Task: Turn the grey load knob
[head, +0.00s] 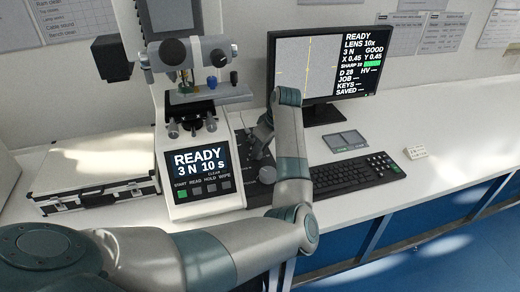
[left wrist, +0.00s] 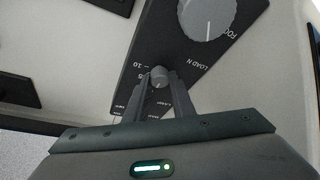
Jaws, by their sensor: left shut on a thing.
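The small grey load knob (left wrist: 159,76) sits on a dark panel (left wrist: 150,45) marked "LOAD N", with scale figures such as 5 and 10 beside it. In the left wrist view, my left gripper (left wrist: 159,84) has its two fingers closed on either side of the knob. In the head view, my left gripper (head: 259,149) points down at the panel to the right of the tester (head: 199,165), and the knob is hidden there. The tester screen (head: 201,161) reads READY, 3 N, 10 s. My right gripper is not in view.
A larger grey focus knob (left wrist: 208,14) is close to the load knob; it also shows in the head view (head: 267,174). A keyboard (head: 350,174) and a monitor (head: 315,65) showing 3 N are to the right. A silver case (head: 95,168) lies at left.

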